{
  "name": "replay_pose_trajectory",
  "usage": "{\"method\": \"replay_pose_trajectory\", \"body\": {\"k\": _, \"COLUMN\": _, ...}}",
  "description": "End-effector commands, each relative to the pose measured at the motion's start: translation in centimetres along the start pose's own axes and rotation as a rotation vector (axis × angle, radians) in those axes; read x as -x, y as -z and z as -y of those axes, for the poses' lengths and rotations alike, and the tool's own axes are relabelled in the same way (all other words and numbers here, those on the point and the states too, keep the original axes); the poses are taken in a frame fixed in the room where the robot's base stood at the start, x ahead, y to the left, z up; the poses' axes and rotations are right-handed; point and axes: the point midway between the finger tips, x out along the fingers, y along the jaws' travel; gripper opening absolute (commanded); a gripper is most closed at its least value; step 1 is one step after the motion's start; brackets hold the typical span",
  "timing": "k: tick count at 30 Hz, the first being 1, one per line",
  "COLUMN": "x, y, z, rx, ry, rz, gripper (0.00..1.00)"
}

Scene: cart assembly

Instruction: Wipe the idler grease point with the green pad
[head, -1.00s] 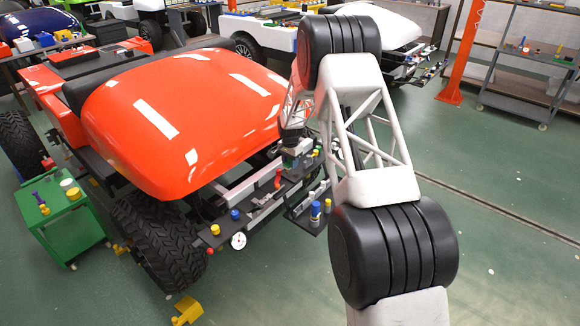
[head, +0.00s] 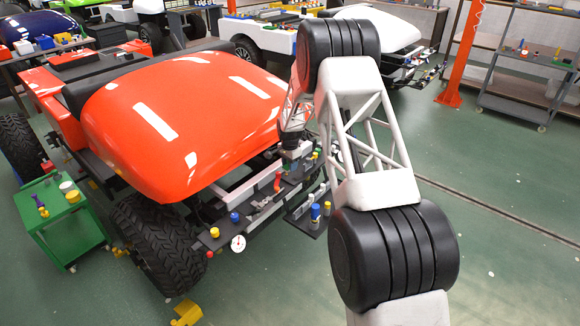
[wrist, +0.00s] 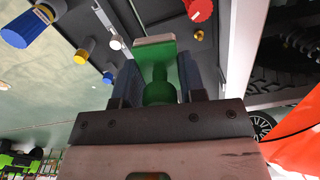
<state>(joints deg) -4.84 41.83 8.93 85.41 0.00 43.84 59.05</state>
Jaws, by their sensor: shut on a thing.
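My gripper (wrist: 160,78) is shut on the green pad (wrist: 158,58), seen in the wrist view between its two dark fingers. The pad has a green body and a pale flat face at its far end. In the head view my gripper (head: 292,160) is over the dark shelf at the front of the orange cart, and the pad is too small to make out there. I cannot tell which fitting is the idler grease point. In the wrist view the pad's face lies over the dark panel (wrist: 140,20), near a red knob (wrist: 199,9); contact cannot be told.
A blue knob (wrist: 28,29), a yellow knob (wrist: 83,54) and a pale knob (wrist: 115,42) stand near the gripper. The orange hood (head: 185,120) is beside my arm. A green cart (head: 62,220) stands at left.

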Motion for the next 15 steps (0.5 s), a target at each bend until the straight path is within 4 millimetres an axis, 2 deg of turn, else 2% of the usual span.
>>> {"method": "replay_pose_trajectory", "body": {"k": 15, "x": -0.22, "y": 0.01, "z": -0.01, "rx": -0.497, "ry": 0.000, "rz": 0.000, "gripper": 0.15}}
